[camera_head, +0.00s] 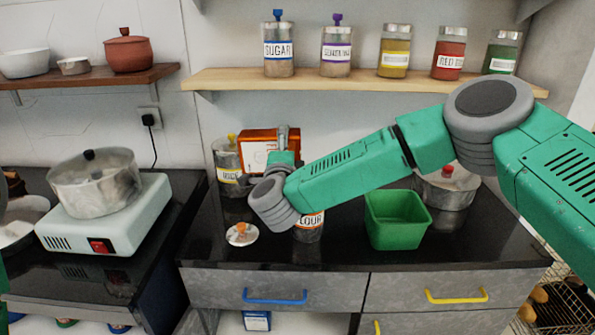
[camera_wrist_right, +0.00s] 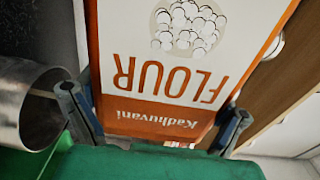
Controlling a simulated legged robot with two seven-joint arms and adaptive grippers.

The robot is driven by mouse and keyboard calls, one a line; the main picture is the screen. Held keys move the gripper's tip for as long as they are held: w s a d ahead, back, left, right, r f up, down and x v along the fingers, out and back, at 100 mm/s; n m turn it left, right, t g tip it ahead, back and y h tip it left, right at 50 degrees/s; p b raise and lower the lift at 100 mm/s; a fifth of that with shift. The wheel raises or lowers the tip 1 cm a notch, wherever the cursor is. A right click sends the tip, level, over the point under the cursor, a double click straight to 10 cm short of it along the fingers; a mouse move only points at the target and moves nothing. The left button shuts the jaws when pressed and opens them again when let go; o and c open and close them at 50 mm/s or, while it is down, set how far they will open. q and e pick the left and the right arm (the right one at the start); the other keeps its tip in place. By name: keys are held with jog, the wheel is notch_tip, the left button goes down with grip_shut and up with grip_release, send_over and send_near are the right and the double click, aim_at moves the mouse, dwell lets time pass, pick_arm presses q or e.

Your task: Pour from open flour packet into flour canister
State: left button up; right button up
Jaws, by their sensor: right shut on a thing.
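The flour packet (camera_head: 256,153) is orange and white and is held up over the counter in the head view. My right gripper (camera_head: 284,140) is shut on it. In the right wrist view the packet (camera_wrist_right: 185,45) fills the middle with its print upside down, and the right gripper's fingers (camera_wrist_right: 155,118) lie along its two sides. The flour canister (camera_head: 309,232) stands on the counter below my right wrist, which hides its top. A lid with an orange knob (camera_head: 241,235) lies left of the canister. The packet's opening and any flour flow cannot be made out.
A yellow-knobbed canister (camera_head: 228,165) stands behind at left. A green bin (camera_head: 396,222) and a metal pot (camera_head: 447,190) stand to the right. A hotplate with a pot (camera_head: 95,182) is at left. Jars (camera_head: 279,51) line the shelf (camera_head: 350,80) above.

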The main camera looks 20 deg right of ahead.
jog(key=shift+d+r, duration=0.1)
jog(key=shift+s+d+r+m+b, duration=0.1)
jog(key=shift+d+r+m+b, duration=0.1)
jog(key=shift+m+b, duration=0.45)
jog(key=shift+m, duration=0.25)
dwell(0.3)
jog(key=shift+d+m+b, duration=0.2)
jog(key=shift+m+b, duration=0.1)
jog(key=shift+b, duration=0.05)
jog(key=shift+d+r, duration=0.1)
jog(key=shift+s, duration=0.1)
jog(key=shift+m+b, duration=0.3)
jog(key=shift+m, duration=0.1)
jog(key=shift+d+r+m+b, duration=0.2)
jog(key=shift+d+m+b, duration=0.1)
jog(key=shift+m+b, duration=0.2)
